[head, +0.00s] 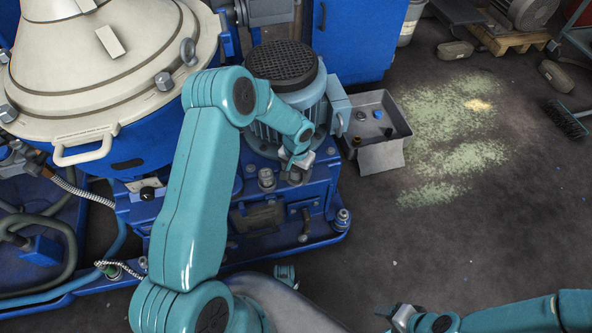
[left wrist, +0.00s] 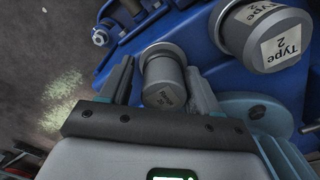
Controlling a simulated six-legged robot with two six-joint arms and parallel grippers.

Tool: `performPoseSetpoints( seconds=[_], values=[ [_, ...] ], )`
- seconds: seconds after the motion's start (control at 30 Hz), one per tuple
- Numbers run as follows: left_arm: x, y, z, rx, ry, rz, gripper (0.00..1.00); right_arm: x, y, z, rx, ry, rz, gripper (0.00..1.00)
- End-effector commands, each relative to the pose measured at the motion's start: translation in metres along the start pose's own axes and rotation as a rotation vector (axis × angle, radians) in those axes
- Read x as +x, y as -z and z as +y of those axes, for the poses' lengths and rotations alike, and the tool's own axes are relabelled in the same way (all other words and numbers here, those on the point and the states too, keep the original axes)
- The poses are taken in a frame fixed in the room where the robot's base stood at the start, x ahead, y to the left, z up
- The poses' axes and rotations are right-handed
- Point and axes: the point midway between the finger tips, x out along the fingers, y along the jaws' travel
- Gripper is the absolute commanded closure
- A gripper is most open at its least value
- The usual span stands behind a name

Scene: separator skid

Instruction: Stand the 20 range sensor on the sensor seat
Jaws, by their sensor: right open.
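A grey cylinder with a small label, which looks like the range sensor (left wrist: 160,75), is between my left gripper's fingers in the left wrist view. Its label is too small to read. My left gripper (head: 295,165) is over the blue skid beside the motor; its fingers (left wrist: 160,88) flank the cylinder, with a narrow gap showing on the left side. Whether they grip it is unclear. A larger cylinder labelled "Type 2" (left wrist: 268,40) stands beside it, also in the head view (head: 266,179). I cannot make out the sensor seat. My right gripper (head: 390,312) is open and empty, low at right.
A ribbed motor (head: 283,70) stands behind my left gripper. A grey tray (head: 390,105) with small parts lies right of it. A blue post fitting (head: 341,219) stands at the skid's corner.

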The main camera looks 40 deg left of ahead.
Motion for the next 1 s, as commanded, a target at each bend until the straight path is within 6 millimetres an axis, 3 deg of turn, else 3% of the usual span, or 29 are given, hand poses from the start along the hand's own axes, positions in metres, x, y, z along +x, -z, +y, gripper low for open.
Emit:
performPoseSetpoints(
  seconds=[0.43, 0.8, 1.0],
  values=[
    [-0.01, 0.003, -0.007, -0.006, 0.009, 0.007, 0.26, -0.006, 0.0, -0.002, 0.0, 0.0, 0.0, 0.4],
    [-0.091, 0.002, -0.004, -0.004, 0.006, 0.007, 0.26, -0.029, -0.001, -0.01, 0.0, 0.0, 0.0, 0.4],
    [-0.118, 0.001, -0.003, -0.003, 0.005, 0.004, 0.26, -0.035, -0.001, -0.013, 0.0, 0.0, 0.0, 0.4]
  ],
)
